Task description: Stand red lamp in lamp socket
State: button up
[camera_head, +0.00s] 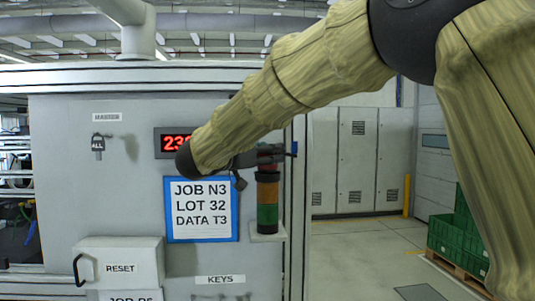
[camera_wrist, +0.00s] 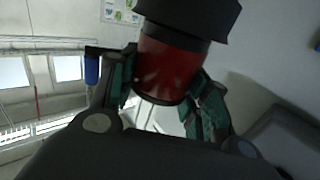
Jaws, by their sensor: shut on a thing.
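The red lamp (camera_wrist: 168,70) is a short red cylinder with a black band at one end and a wider black part at the other. In the wrist view it sits between the teal pads of my gripper (camera_wrist: 163,88), which is shut on it. In the head view my gripper (camera_head: 262,157) is at the top of the signal tower, and the red lamp is mostly hidden by it. The tower has an amber section (camera_head: 267,191) above a green section (camera_head: 267,215). The lamp socket is not clearly visible, and I cannot tell whether the lamp touches it.
The tower stands on a small bracket (camera_head: 267,237) at the grey cabinet's right edge. A blue-framed job sign (camera_head: 201,239) hangs left of it, below a red display (camera_head: 176,143). A RESET box (camera_head: 120,262) juts out lower left. Green crates (camera_head: 452,236) stand at right; the floor between is open.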

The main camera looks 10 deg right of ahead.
jog(key=shift+f, duration=0.85)
dwell(2.1)
jog(key=o, duration=1.7)
jog(key=shift+s+a, duration=0.15)
jog(key=shift+s+a, duration=0.4)
jog(key=shift+a, duration=0.1)
jog(key=shift+s+a, duration=0.15)
jog(key=shift+s, duration=0.05)
jog(key=shift+v, duration=2.9)
